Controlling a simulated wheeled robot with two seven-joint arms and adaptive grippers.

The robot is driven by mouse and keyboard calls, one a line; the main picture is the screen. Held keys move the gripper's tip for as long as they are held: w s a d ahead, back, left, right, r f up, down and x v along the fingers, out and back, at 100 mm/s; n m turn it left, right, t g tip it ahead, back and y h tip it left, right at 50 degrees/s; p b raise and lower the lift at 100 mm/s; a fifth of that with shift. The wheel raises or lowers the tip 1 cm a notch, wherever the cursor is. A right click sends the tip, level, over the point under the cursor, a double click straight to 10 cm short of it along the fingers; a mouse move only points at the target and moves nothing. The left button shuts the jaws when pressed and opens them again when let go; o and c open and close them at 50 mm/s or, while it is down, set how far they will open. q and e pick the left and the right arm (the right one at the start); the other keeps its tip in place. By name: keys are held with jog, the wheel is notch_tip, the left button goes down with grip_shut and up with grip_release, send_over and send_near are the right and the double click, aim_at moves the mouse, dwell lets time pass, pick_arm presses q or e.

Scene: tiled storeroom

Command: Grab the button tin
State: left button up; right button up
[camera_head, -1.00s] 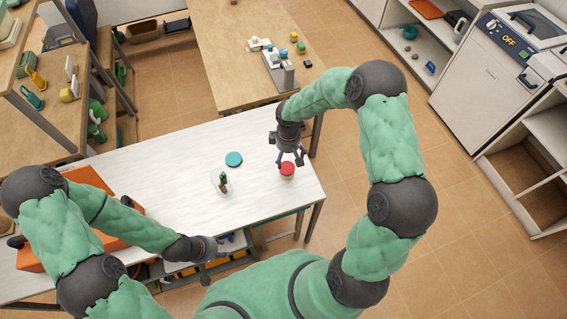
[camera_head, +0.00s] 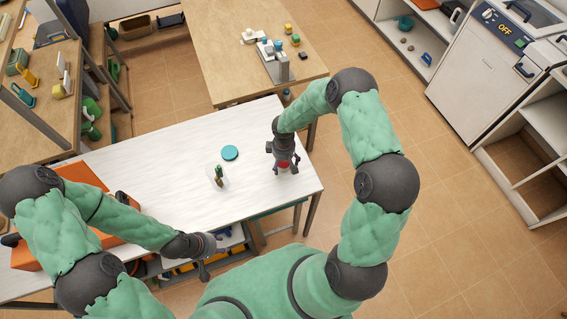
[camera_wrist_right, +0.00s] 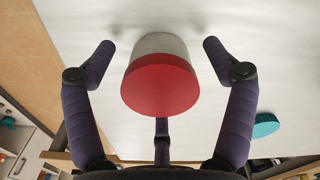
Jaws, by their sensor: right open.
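A round tin with a red lid and pale grey side (camera_wrist_right: 160,85) stands upright on the white table (camera_head: 180,150); it also shows in the head view (camera_head: 283,168), partly hidden by my right gripper. I take it for the button tin, though no label shows. My right gripper (camera_head: 285,164) is at the tin, fingers pointing down. In the right wrist view its fingers are spread on either side of the tin, with gaps between. My left gripper (camera_head: 205,260) is at the table's front edge, far from the tin; its finger opening is unclear.
A flat teal round thing (camera_head: 229,153) and a small cactus-like plant on a white dish (camera_head: 218,176) stand left of the tin. An orange box (camera_head: 75,175) is at the table's left. A wooden table (camera_head: 225,60) stands behind.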

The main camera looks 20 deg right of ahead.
jog(key=c, duration=1.3)
jog(key=shift+r, duration=0.1)
